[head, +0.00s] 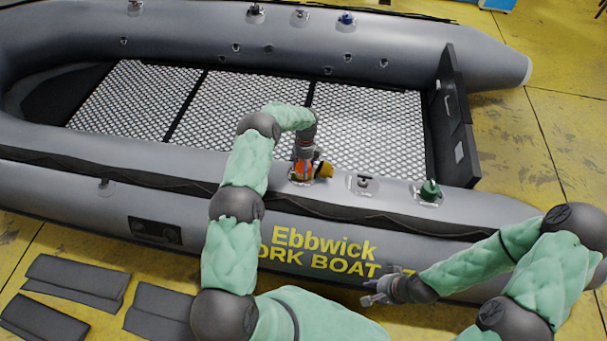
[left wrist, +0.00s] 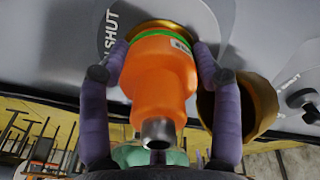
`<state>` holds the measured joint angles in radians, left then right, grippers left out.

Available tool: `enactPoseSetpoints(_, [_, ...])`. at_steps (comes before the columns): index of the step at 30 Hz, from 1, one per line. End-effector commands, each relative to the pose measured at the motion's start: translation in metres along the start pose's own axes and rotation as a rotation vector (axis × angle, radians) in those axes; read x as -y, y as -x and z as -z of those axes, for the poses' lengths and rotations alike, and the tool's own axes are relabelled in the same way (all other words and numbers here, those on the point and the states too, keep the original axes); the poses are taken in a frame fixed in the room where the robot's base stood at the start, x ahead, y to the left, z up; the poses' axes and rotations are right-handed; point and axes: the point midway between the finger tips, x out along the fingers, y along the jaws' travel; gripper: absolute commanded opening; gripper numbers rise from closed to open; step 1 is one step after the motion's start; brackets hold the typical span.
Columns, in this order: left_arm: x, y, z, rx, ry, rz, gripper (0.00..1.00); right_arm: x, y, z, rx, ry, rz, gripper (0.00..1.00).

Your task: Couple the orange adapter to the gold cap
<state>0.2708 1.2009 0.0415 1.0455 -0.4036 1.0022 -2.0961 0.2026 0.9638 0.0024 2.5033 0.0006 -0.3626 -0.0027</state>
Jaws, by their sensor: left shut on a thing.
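The orange adapter (head: 299,173) is at a gold fitting on the boat's near tube. In the left wrist view the adapter (left wrist: 158,85) has a green band at its far end, which meets the gold ring (left wrist: 162,30). Whether it is locked there I cannot tell. A hollow gold cap (left wrist: 245,105) sits open beside it, and it shows right of the adapter in the head view (head: 324,170). My left gripper (left wrist: 160,62) is shut on the adapter, one finger on each side. My right gripper (head: 370,292) looks open and empty, in front of the boat's side.
A dark-capped valve (head: 363,184) and a green-capped valve (head: 429,190) stand on the near tube to the right. The grey tube (head: 60,165) carries the fittings. Dark folded pads (head: 75,280) lie on the yellow floor at lower left.

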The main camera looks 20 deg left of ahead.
Motion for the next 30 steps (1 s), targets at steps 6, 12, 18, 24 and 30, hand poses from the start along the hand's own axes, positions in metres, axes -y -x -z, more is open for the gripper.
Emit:
enactPoseSetpoints(6, [-0.002, -0.004, 0.002, -0.005, -0.019, -0.007, 0.3, 0.0, 0.0, 0.0, 0.0, 0.0, 0.0, 0.4])
enactPoseSetpoints(12, [-0.002, -0.003, 0.001, -0.004, -0.017, -0.005, 0.92, 0.0, 0.0, 0.0, 0.0, 0.0, 0.0, 0.4])
enactPoseSetpoints(18, [-0.001, -0.002, 0.001, -0.002, -0.016, -0.003, 0.92, 0.0, 0.0, 0.0, 0.0, 0.0, 0.0, 0.4])
enactPoseSetpoints(24, [0.0, 0.006, 0.0, 0.0, -0.015, -0.001, 0.92, 0.0, 0.0, 0.0, 0.0, 0.0, 0.0, 0.4])
enactPoseSetpoints(30, [0.0, 0.038, 0.0, 0.0, -0.014, 0.001, 0.92, 0.0, 0.0, 0.0, 0.0, 0.0, 0.0, 0.4])
